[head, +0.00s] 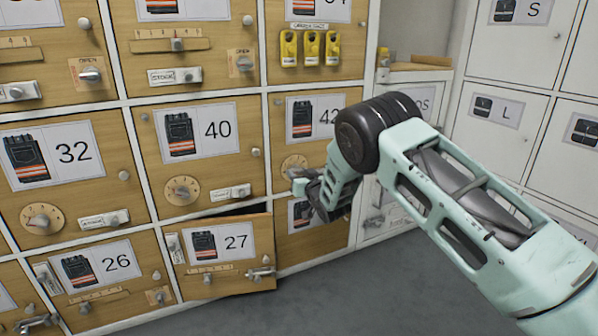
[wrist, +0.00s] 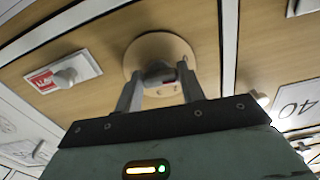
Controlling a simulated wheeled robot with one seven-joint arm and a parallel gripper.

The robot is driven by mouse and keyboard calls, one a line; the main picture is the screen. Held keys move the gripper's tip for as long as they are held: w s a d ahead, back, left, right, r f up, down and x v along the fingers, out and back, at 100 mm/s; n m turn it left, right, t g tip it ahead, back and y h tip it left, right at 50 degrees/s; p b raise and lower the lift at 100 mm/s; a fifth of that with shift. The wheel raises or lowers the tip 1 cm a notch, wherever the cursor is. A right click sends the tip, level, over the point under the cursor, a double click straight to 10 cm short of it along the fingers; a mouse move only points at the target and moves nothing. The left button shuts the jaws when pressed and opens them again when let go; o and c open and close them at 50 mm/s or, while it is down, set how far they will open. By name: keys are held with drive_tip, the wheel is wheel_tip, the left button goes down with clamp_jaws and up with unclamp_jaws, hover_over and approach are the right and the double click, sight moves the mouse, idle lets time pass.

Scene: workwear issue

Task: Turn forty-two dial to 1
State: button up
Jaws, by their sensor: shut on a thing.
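The door marked 42 (head: 325,115) is wooden, with a picture of dark trousers on its label. Its round, pale dial (head: 292,161) sits below the label, partly covered by my gripper (head: 298,177) in the head view. In the wrist view the dial (wrist: 160,45) is a wooden disc with a grey knob at its centre. My gripper (wrist: 160,85) is shut on that knob, one finger on each side. A small red mark shows by the knob. The dial's numbers and its setting cannot be read.
Door 40 (head: 210,147) with its own dial (head: 183,190) is to the left. Door 27 (head: 225,250) below it stands ajar, tilted outward. In the wrist view a white plate with a knob (wrist: 65,77) is beside the dial. Grey floor (head: 330,295) is clear in front.

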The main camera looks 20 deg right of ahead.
drive_tip(key=m+p, duration=0.2)
drive_tip(key=m, duration=0.2)
drive_tip(key=shift+m, duration=0.4)
drive_tip(key=shift+a, duration=0.1)
drive_tip(key=o, duration=1)
drive_tip(key=shift+s, duration=0.15)
drive_tip(key=s+d+p, duration=0.1)
drive_tip(key=s+p, duration=0.1)
drive_tip(key=s, duration=0.3)
drive_tip(key=s+d+p, duration=0.1)
drive_tip(key=s+p, duration=0.1)
drive_tip(key=s, duration=0.4)
drive_tip(key=s+d+p, duration=0.1)
drive_tip(key=s+p, duration=0.1)
drive_tip(key=s, duration=0.4)
